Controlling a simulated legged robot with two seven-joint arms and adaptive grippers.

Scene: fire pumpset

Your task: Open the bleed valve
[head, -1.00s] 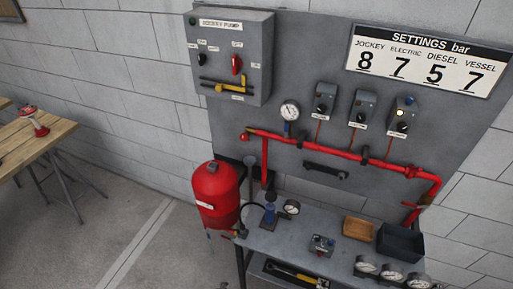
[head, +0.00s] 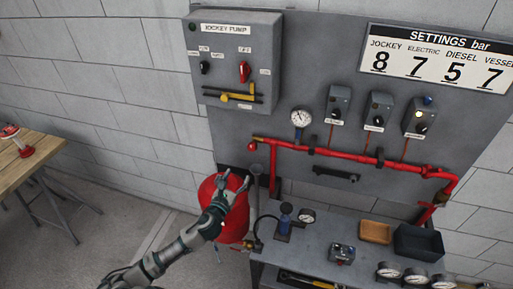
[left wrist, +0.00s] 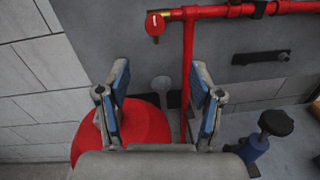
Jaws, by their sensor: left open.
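A small red handle (head: 253,146), which looks like the bleed valve, sits with a brass fitting at the left end of the red pipe (head: 320,153). In the left wrist view the red handle (left wrist: 155,25) is at the top, beyond the fingertips and a little above the gap between them. My left gripper (head: 234,177) is open and empty, in front of the red vessel (head: 222,225) and below and left of the handle, apart from it. The left wrist view also shows the open fingers (left wrist: 160,85). My right gripper is in neither view.
A grey bench (head: 310,247) stands below the pipe with a blue hand pump (head: 285,220), gauges and two trays. The jockey pump box (head: 235,60) is above left. A wooden table (head: 25,165) is at far left. The wall near the handle looks clear.

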